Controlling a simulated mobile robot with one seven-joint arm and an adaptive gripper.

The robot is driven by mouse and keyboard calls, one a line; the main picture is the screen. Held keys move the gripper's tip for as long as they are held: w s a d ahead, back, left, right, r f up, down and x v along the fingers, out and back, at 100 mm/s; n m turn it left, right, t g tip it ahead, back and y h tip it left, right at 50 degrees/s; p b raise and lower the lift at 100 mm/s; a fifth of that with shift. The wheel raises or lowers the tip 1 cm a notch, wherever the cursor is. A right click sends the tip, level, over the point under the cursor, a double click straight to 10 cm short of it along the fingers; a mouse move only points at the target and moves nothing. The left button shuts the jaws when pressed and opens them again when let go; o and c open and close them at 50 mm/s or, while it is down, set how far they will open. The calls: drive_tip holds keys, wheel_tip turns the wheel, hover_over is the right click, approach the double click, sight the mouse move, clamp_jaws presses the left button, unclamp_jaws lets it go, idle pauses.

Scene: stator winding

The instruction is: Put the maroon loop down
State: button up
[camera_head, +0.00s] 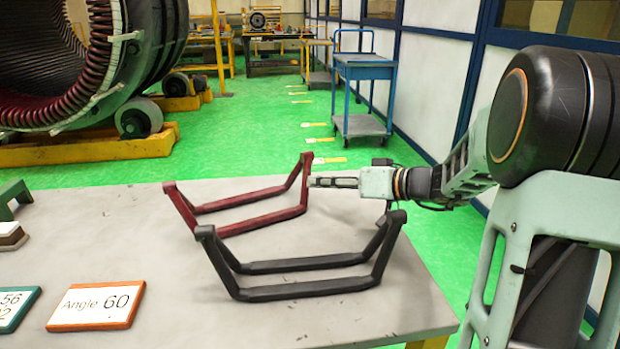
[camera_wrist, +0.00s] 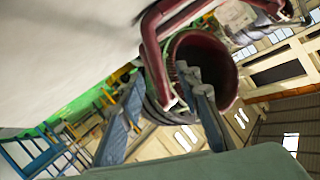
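The maroon loop (camera_head: 265,224) appears to rest upright on the grey table, its two raised ends at left and right. My gripper (camera_head: 312,182) reaches in from the right, its fingertips at the loop's right upright. In the wrist view, the two fingers (camera_wrist: 156,76) are spread apart, so my gripper looks open. The maroon loop (camera_wrist: 151,42) shows there just beyond the fingertips, with one bar running down toward the gap between them. Whether a finger touches it, I cannot tell.
A black loop (camera_head: 305,290) stands on the table (camera_head: 150,240) in front of the maroon one, close below my gripper. An "Angle 60" sign (camera_head: 97,305) lies at the front left. The large stator (camera_head: 90,60) and a blue cart (camera_head: 362,75) stand behind.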

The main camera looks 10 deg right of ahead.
drive_tip(key=s+d, duration=0.6)
drive_tip(key=d, duration=0.1)
drive_tip(key=shift+s+p, duration=0.3)
